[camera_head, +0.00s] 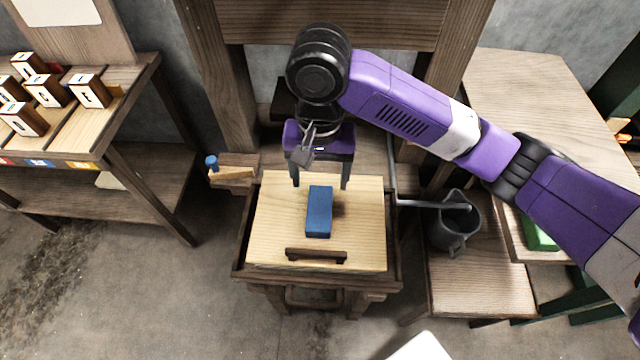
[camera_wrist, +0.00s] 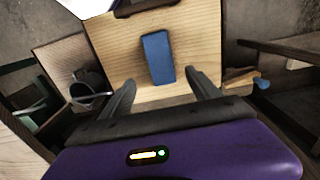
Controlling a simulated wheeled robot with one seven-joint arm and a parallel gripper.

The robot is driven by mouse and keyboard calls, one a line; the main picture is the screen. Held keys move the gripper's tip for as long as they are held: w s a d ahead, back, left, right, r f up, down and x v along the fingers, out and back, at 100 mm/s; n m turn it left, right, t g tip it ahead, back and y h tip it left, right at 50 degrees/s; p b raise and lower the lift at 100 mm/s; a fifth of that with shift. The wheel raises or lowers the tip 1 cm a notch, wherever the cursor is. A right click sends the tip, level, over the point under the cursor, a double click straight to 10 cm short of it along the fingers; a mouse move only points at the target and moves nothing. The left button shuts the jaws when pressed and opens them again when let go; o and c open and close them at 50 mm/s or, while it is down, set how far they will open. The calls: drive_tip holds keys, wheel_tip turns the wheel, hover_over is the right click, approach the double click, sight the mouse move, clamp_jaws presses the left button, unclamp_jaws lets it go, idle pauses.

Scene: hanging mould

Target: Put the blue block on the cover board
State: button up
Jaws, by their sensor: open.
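The blue block (camera_head: 319,212) lies flat on the pale wooden cover board (camera_head: 274,214), near its middle. The board has a dark handle bar at its front edge and sits on a dark wooden stand. My gripper (camera_head: 320,186) is above the rear part of the board, behind the block, with its fingers apart and nothing between them. In the wrist view the blue block (camera_wrist: 157,58) lies on the board (camera_wrist: 120,60) beyond the open fingertips, apart from them.
A dark grey jug (camera_head: 455,228) stands on a low wooden bench to the right. A green block (camera_head: 538,234) is at the far right. A shelf at the left holds several white-faced wooden blocks (camera_head: 90,91). A small blue-topped peg (camera_head: 211,163) is left of the board.

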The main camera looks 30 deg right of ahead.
drive_tip(key=shift+r, duration=0.35)
drive_tip(key=shift+a, duration=0.1)
